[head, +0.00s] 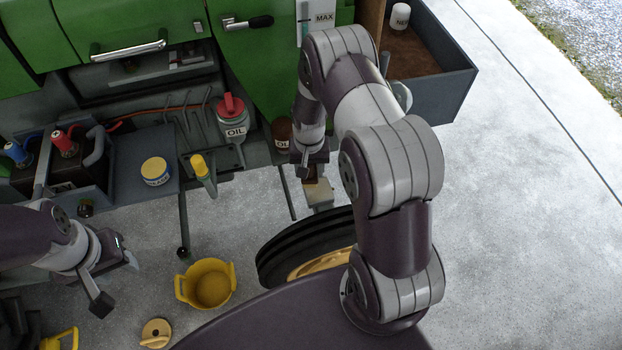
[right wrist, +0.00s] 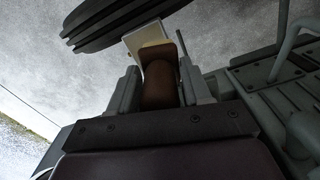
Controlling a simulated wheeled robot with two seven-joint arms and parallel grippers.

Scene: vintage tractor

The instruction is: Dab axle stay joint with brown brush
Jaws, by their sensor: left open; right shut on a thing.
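My right gripper (head: 313,168) is shut on the brown brush (head: 313,190), above the tyre at the centre. In the right wrist view the brush's brown handle (right wrist: 159,88) sits between the two fingers, with a tan end pointing away. I cannot tell whether brush and block touch. My left gripper (head: 114,282) is open and empty at the lower left, above the floor.
A black tyre (head: 300,240) with a yellow rim lies close to the brush. A yellow bucket (head: 210,283) stands on the floor. A grease tin (head: 156,172) and red-topped oil can (head: 232,118) stand by the green tractor body (head: 130,25). An open drawer (head: 448,85) juts out at upper right.

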